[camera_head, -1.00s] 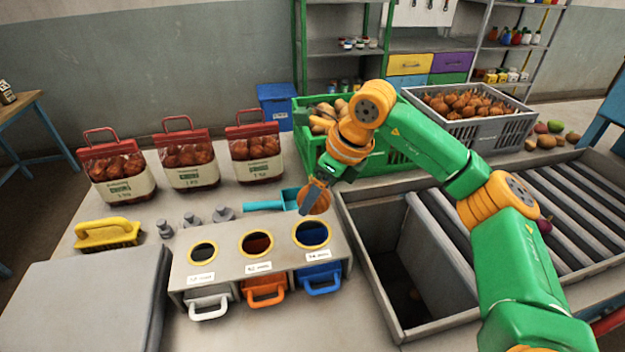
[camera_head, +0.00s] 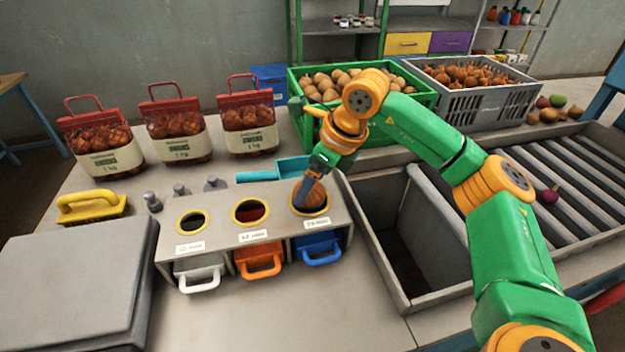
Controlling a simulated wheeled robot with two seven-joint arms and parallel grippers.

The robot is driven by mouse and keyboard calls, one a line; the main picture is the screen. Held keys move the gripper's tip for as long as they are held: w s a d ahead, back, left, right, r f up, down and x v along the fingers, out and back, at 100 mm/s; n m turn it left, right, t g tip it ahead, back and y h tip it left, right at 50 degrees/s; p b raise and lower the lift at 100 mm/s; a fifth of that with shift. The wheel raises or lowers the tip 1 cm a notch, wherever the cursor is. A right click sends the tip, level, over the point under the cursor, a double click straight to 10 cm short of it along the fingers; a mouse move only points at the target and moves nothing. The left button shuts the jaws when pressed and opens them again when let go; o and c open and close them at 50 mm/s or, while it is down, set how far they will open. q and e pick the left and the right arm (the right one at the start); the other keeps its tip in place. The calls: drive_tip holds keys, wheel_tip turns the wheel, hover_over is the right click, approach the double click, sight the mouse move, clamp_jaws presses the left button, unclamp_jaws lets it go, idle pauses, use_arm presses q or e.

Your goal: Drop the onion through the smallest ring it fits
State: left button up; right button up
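My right gripper (camera_head: 312,184) is shut on an orange-brown onion (camera_head: 316,193). It holds the onion at the rightmost ring (camera_head: 308,211), over the blue drawer; the onion covers much of that opening, and I cannot tell how deep it sits. The grey sizing box has two other yellow-rimmed rings: the middle ring (camera_head: 250,212) over an orange drawer (camera_head: 258,260) and the left ring (camera_head: 193,222) over a white drawer (camera_head: 197,272). The left ring looks smallest, the right one largest. The label print is too small to read surely. My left gripper does not show.
Three red-topped onion bags (camera_head: 178,130) stand behind the box. A yellow-handled brush (camera_head: 92,207), grey weights and a teal scoop (camera_head: 258,177) lie nearby. A green crate (camera_head: 420,98), a grey crate (camera_head: 500,108) and a roller conveyor (camera_head: 560,215) are right.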

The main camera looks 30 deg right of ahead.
drive_tip(key=shift+r, duration=0.15)
drive_tip(key=b+v, duration=0.1)
drive_tip(key=v, duration=0.6)
idle(0.8)
